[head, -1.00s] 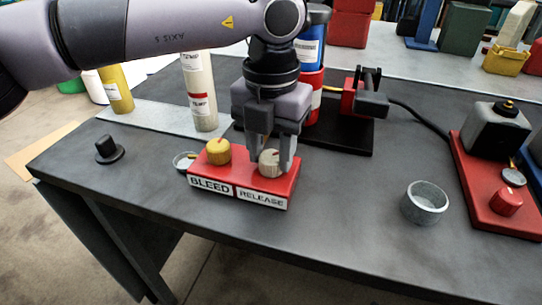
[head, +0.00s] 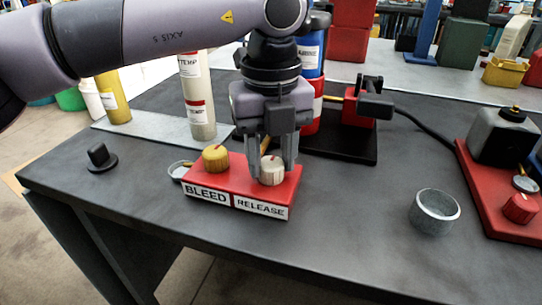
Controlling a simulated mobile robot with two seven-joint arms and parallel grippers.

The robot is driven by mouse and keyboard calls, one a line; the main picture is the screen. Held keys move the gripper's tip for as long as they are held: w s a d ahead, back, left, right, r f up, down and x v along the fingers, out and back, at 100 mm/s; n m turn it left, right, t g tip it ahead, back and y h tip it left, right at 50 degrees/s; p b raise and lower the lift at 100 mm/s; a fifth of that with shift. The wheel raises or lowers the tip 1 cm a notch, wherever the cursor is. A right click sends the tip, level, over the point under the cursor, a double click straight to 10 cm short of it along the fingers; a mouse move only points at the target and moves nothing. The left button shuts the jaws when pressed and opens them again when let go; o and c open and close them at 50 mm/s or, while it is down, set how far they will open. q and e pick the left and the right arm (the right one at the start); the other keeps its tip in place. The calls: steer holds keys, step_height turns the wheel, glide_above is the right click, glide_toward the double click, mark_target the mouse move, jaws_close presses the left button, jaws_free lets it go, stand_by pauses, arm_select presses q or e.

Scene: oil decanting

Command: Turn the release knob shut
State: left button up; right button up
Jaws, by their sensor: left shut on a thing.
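The release knob (head: 271,171) is a pale, ridged knob with a red mark on top. It sits on the right half of a red block (head: 233,184), above the white RELEASE label (head: 261,207). My left gripper (head: 273,172) points down over the block and is shut on the release knob, with a finger on either side. The yellow bleed knob (head: 215,158) stands to its left, above the BLEED label (head: 206,194), apart from the gripper. My right gripper is not in view.
A grey metal cup (head: 434,212) stands to the right. A small black knob-like piece (head: 101,158) is at the left, and a small dish (head: 179,170) is beside the block. Cylinders (head: 198,95) stand behind.

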mark_target(270, 162)
arm_select(q)
steer(key=shift+r, duration=0.1)
stand_by(0.4)
steer(key=o, duration=1.1)
steer(key=shift+c, duration=0.2)
step_height(270, 162, up, 7)
steer(key=shift+r+p, duration=0.1)
steer(key=shift+p, duration=0.45)
